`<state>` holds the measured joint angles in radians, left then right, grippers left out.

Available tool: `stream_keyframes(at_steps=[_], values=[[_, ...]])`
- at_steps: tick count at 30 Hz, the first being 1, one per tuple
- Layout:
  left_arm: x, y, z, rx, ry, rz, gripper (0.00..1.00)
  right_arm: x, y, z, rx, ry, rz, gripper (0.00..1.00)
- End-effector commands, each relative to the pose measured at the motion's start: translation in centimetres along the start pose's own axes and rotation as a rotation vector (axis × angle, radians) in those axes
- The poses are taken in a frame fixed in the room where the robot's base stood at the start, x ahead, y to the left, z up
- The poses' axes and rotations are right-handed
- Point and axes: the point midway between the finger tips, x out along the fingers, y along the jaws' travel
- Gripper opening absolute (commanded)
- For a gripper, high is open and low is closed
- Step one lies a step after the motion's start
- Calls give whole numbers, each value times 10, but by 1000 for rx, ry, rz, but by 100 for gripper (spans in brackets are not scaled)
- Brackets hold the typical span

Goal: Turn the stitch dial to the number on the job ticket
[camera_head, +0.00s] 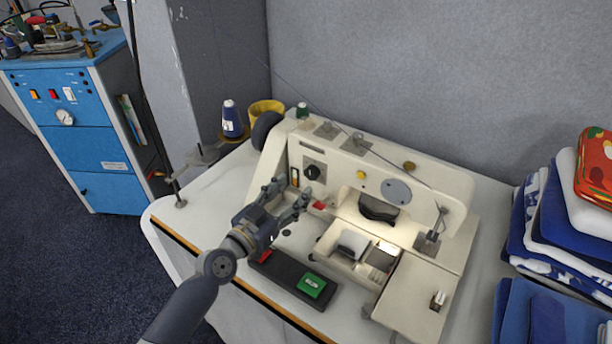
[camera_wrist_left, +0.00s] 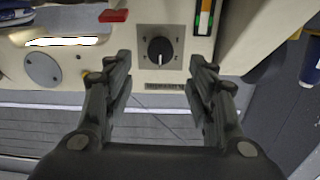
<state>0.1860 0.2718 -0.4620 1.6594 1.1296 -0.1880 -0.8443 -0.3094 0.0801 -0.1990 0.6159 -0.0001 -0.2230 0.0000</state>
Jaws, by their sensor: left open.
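The stitch dial (camera_head: 314,172) is a black round knob on a grey square plate on the front of the cream sewing machine (camera_head: 420,185). In the left wrist view the dial (camera_wrist_left: 160,50) sits between my fingers and beyond their tips, with a pale pointer line on it. The marks around it are too small to read surely. My left gripper (camera_head: 288,196) is open and empty, in front of the machine's left end and apart from the dial. No job ticket can be made out with certainty. My right gripper does not show.
A dark strip with a green block (camera_head: 311,285) lies along the table's front edge. A blue thread cone (camera_head: 231,118) and a yellow cup (camera_head: 266,112) stand behind the machine's left end. Folded cloths (camera_head: 560,220) are stacked at the right. A blue cabinet (camera_head: 85,135) stands far left.

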Motion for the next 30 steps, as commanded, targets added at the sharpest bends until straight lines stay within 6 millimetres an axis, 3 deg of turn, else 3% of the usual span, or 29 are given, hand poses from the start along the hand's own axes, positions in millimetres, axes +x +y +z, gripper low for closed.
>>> stream_keyframes(at_steps=[4, 10, 14, 24, 30], values=[[28, 0, -1, 0, 1, 0, 51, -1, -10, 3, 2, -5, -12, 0], [52, 0, 0, 0, 1, 0, 51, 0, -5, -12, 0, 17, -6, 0], [60, 0, 0, 0, 0, 0, 51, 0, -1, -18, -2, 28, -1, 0], [62, 0, 0, 1, 0, 1, 51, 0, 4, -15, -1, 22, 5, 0], [62, 0, 0, 1, 0, 1, 7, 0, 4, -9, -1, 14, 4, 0]])
